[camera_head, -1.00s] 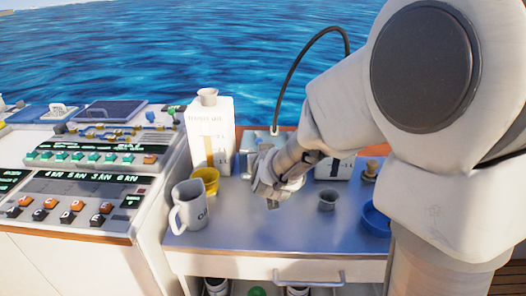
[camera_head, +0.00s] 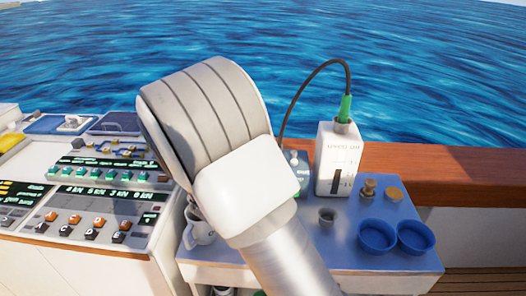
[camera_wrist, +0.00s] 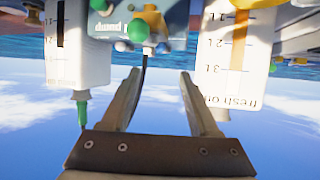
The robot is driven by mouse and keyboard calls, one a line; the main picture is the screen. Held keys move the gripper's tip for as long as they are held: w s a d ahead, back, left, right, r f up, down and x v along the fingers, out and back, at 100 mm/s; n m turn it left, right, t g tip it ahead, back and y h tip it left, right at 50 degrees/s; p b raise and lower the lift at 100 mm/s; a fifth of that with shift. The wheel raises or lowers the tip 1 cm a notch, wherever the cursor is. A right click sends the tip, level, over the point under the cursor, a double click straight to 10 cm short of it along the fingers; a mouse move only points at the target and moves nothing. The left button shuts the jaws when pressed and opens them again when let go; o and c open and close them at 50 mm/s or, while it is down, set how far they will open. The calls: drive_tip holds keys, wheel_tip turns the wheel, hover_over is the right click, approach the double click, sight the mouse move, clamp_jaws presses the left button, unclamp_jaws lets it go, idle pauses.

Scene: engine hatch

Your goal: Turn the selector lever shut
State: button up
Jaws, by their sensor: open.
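In the wrist view, which is upside down, a grey-blue box (camera_wrist: 107,30) lettered "pump" stands between two white canisters. A green ball (camera_wrist: 138,30) and a yellow part (camera_wrist: 153,18) are at this box; I cannot tell which belongs to the selector lever. My gripper (camera_wrist: 158,80) is open and empty, its two fingers apart from the box and pointing towards it. In the head view the box (camera_head: 299,168) shows only partly beside my arm, and the lever and my gripper are hidden.
A white canister (camera_head: 337,160) with a green plug and dark hose stands right of the box. The "fresh oil" canister (camera_wrist: 238,45) is on its other side. A button console (camera_head: 90,190) is left.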

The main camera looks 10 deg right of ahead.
drive_tip(key=x, duration=1.1)
drive_tip(key=b+x, duration=0.1)
drive_tip(key=x, duration=0.4)
drive_tip(key=shift+w+d+r, duration=0.1)
drive_tip(key=shift+w+r, duration=0.15)
drive_tip(key=shift+w, duration=0.15)
clamp_jaws()
